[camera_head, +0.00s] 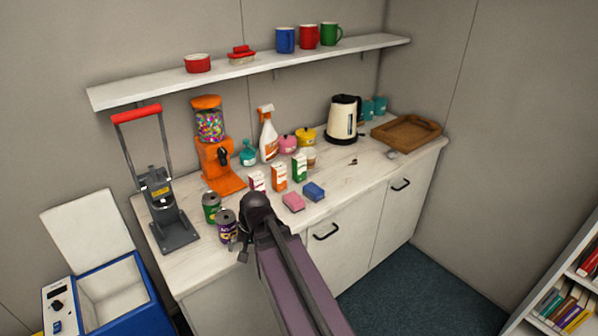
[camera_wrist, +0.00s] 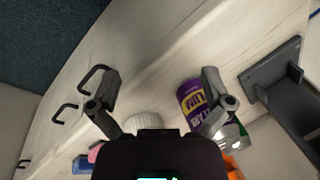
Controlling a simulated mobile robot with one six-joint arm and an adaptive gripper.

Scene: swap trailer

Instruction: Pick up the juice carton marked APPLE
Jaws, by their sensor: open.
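Three small juice cartons stand in a row on the counter in the head view: a red-and-white one (camera_head: 257,181), an orange one (camera_head: 279,177) and a green one (camera_head: 299,167). Their lettering is too small to read, so I cannot tell which is marked APPLE. My gripper (camera_head: 243,250) is at the counter's front, nearer than the cartons and partly hidden by my arm. In the wrist view my gripper (camera_wrist: 160,78) is open, with bare counter between its fingertips. No carton is clearly identifiable there.
A purple can (camera_head: 227,225) stands close by my gripper; in the wrist view the purple can (camera_wrist: 191,98) is beside the right finger. A green can (camera_head: 211,207), pink sponge (camera_head: 293,202) and blue sponge (camera_head: 313,191) are near the cartons. A grey press (camera_head: 175,230) stands left.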

